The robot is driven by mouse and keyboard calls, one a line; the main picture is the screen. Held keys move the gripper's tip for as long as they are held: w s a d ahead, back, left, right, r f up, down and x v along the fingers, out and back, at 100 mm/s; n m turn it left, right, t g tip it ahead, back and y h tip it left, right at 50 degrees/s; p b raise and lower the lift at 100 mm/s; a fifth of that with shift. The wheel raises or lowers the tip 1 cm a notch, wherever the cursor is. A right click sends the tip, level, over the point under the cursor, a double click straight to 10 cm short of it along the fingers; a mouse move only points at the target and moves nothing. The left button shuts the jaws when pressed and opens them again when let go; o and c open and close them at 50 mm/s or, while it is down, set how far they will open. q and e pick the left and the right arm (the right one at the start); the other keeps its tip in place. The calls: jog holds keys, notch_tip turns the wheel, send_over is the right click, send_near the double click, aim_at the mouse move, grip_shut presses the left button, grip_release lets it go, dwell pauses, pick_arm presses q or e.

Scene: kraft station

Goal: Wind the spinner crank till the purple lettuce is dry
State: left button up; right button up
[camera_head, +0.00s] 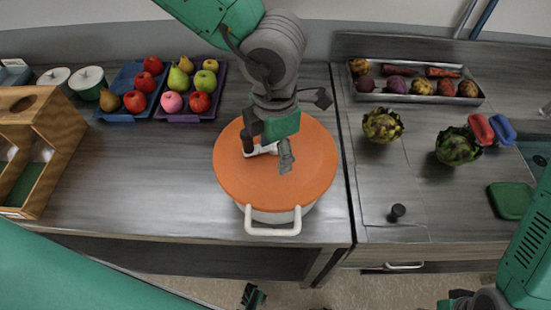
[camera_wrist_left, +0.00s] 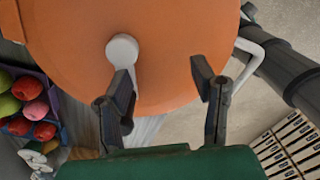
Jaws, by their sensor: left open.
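The salad spinner (camera_head: 320,165) stands at the counter's front edge, with a round orange lid and a white loop handle (camera_head: 272,231) at its front. A white crank (camera_head: 262,149) lies on top of the lid. In the left wrist view the crank's round knob (camera_wrist_left: 122,50) shows just beyond one fingertip. My left gripper (camera_head: 267,156) is over the lid, open, with its fingers apart and nothing held between them. It also shows in the left wrist view (camera_wrist_left: 162,80). Whether a finger touches the crank is unclear. No purple lettuce shows; the lid hides the inside.
Blue (camera_head: 121,92) and purple (camera_head: 214,99) fruit trays stand behind left, near two lidded pots. A wooden box (camera_head: 62,138) stands far left. Right, a metal tray (camera_head: 414,98) holds vegetables; two artichokes (camera_head: 382,126) and a dark knob (camera_head: 397,212) stand nearer. My right arm (camera_head: 525,262) enters lower right.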

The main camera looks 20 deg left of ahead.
pick_arm(q)
jog(key=shift+s+r, duration=0.1)
jog(key=shift+r, duration=2.7)
